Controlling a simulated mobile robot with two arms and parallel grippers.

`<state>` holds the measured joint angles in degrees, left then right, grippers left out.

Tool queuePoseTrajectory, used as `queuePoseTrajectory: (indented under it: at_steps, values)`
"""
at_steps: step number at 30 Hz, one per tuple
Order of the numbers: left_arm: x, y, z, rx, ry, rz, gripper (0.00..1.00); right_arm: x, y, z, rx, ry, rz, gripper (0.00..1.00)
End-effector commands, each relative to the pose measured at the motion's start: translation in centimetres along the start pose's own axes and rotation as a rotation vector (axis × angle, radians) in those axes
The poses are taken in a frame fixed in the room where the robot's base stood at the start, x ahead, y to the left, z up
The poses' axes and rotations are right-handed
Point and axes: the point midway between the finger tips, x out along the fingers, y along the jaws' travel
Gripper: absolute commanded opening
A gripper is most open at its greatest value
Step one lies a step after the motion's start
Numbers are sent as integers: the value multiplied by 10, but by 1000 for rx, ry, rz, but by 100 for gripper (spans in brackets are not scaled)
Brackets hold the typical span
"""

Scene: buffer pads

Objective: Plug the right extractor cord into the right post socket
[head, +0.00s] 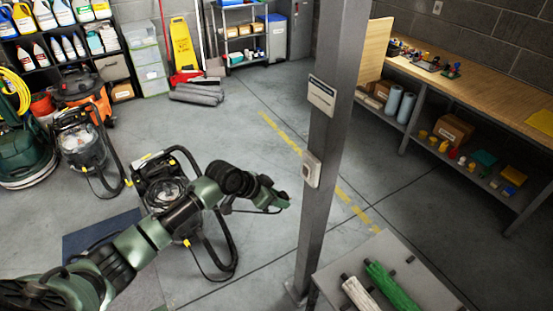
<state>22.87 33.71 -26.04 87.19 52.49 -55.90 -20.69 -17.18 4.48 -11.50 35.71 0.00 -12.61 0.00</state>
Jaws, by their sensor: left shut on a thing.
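My left arm reaches in from the lower left, and my left gripper (283,203) is at its end, just left of the grey post (322,140). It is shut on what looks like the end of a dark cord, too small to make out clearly. A pale socket box (311,168) is on the post, above and right of the gripper, with a gap between them. A black extractor (165,188) with a hose stands on the floor behind my arm, partly hidden by it. My right gripper is out of view.
A grey table (405,268) with green and white rolls stands right of the post's foot. A workbench (480,80) lines the right wall. Other cleaning machines (85,145) and shelves of bottles stand at the left. A white label plate (321,95) is higher on the post.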

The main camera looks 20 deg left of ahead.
Motion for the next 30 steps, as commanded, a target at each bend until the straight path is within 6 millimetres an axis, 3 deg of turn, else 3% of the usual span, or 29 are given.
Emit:
queuePoseTrajectory:
  at_steps: [1,7,30]
  values:
    - [-13,-12,-17,4,-1,2,0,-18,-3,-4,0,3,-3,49]
    - [-19,-34,-31,10,-2,11,0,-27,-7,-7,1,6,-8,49]
    - [24,-33,-77,10,-2,11,0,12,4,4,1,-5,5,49]
